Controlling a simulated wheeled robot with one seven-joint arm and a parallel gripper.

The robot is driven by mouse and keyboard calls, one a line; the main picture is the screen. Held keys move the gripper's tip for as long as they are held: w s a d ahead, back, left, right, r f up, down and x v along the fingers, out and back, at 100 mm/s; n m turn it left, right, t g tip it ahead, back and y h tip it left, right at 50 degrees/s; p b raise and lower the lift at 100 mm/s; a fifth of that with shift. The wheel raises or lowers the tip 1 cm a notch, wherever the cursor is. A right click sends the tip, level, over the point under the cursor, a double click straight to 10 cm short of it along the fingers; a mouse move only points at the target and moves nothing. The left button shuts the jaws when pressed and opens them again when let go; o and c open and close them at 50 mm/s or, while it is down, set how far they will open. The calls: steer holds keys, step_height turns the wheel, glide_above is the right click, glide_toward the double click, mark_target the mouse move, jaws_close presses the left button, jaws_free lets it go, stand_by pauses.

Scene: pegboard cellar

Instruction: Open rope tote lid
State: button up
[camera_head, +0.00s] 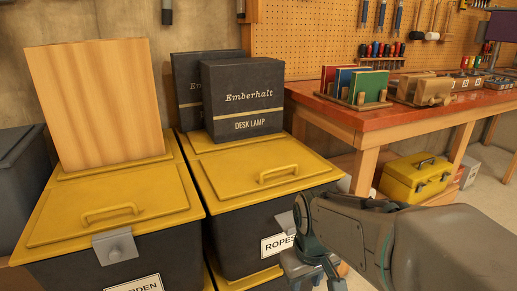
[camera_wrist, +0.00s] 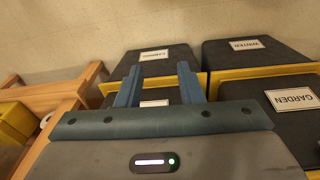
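The rope tote (camera_head: 229,236) is dark with a ROPES label (camera_head: 277,245) on its front. Its yellow lid (camera_head: 240,185) lies flat and closed, with a raised yellow handle (camera_head: 278,174) on top. My gripper (camera_head: 308,268) is at the tote's front right, below the lid's front edge, and my arm hides part of the front. A grey piece (camera_head: 285,222) shows beside it at the lid edge; I cannot tell if it is a latch. In the wrist view my gripper's two fingers (camera_wrist: 157,76) stand apart with nothing held between them, with a partly hidden label behind.
Black Emberhalt lamp boxes (camera_head: 242,100) stand at the rope tote's rear. The garden tote (camera_head: 75,265), with a grey knobbed plate (camera_head: 115,245), stands left, a wooden board (camera_head: 97,105) behind its lid. A red-topped workbench (camera_head: 400,118) and yellow toolbox (camera_head: 415,178) are right.

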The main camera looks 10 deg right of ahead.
steer(key=w+r+n+p, duration=1)
steer(key=w+r+p, duration=0.2)
steer(key=w+r, duration=0.35)
steer(key=n+p, duration=0.9)
steer(key=p, duration=0.2)
glide_toward(280, 169)
steer(key=shift+t+y, duration=0.4)
steer(key=f, duration=0.5)
steer(key=w+f, duration=0.1)
steer(key=f, duration=0.1)
steer(key=shift+d+f+b, duration=0.15)
steer(key=shift+f+b, duration=0.15)
jaws_close()
